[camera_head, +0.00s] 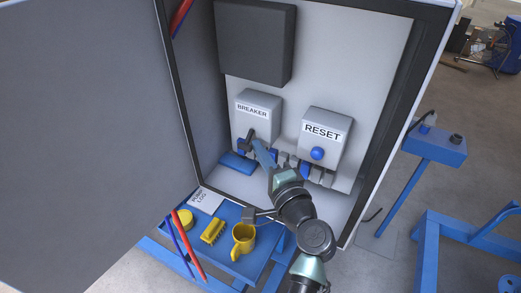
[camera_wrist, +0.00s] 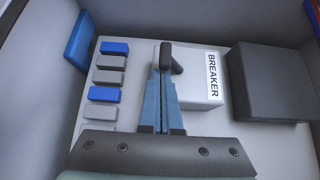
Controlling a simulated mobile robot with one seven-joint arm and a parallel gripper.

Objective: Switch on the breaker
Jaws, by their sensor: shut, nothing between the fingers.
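The breaker box (camera_head: 257,108), grey with a BREAKER label, is on the back wall of an open cabinet. Its dark lever (camera_head: 248,138) is on the front of the box, low down. My gripper (camera_head: 257,147) is shut and empty, with its blue fingertips at or very near the lever. In the wrist view the breaker box (camera_wrist: 188,80) lies beyond the fingers, and the dark lever (camera_wrist: 166,55) shows right at the tips of my gripper (camera_wrist: 164,72). I cannot tell whether they touch. The lower part of the lever is hidden by the fingers.
A RESET box (camera_head: 325,128) with a blue button is right of the breaker. A dark box (camera_head: 255,45) is above. Terminal blocks (camera_wrist: 108,76) line the wall below. A blue tray (camera_head: 262,262) holds a yellow mug (camera_head: 243,241). The cabinet door (camera_head: 85,120) stands open left.

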